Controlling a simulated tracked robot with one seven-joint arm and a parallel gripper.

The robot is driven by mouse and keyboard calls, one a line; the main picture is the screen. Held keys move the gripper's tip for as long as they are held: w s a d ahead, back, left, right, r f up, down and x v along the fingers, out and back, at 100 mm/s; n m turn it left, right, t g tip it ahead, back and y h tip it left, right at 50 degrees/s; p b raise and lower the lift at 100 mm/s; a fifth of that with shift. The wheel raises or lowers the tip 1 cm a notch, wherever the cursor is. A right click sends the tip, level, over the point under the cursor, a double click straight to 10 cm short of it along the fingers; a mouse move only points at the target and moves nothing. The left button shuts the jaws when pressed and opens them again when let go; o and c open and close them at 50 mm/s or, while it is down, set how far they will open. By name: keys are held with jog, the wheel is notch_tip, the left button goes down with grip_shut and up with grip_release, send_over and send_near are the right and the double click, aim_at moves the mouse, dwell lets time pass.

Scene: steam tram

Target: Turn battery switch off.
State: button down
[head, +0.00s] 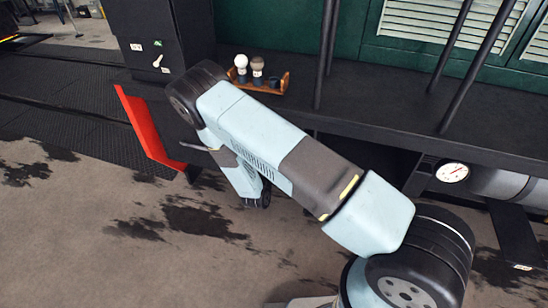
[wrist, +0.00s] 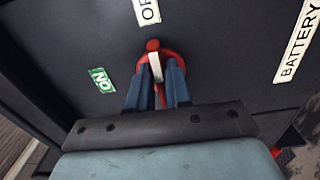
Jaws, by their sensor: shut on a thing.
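A green "ON" label (wrist: 103,80) is to the left, and a white "BATTERY" label (wrist: 298,40) to the right. My fingers hide the handle's lower part. In the head view my gripper is not clearly visible.
In the head view, a black cabinet (head: 150,25) with small labels and a white lever stands at the upper left, a red panel (head: 147,130) below it. A gauge (head: 452,172) is at the right.

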jog(key=shift+s+f, duration=0.2)
jog(key=shift+f, duration=0.05)
jog(key=c, duration=1.3)
grip_release()
jog(key=shift+c, duration=0.2)
jog(key=shift+o, duration=1)
jog(key=shift+w+r, duration=0.1)
jog(key=v, duration=1.3)
jog(key=shift+s, duration=0.35)
jog(key=shift+a, duration=0.1)
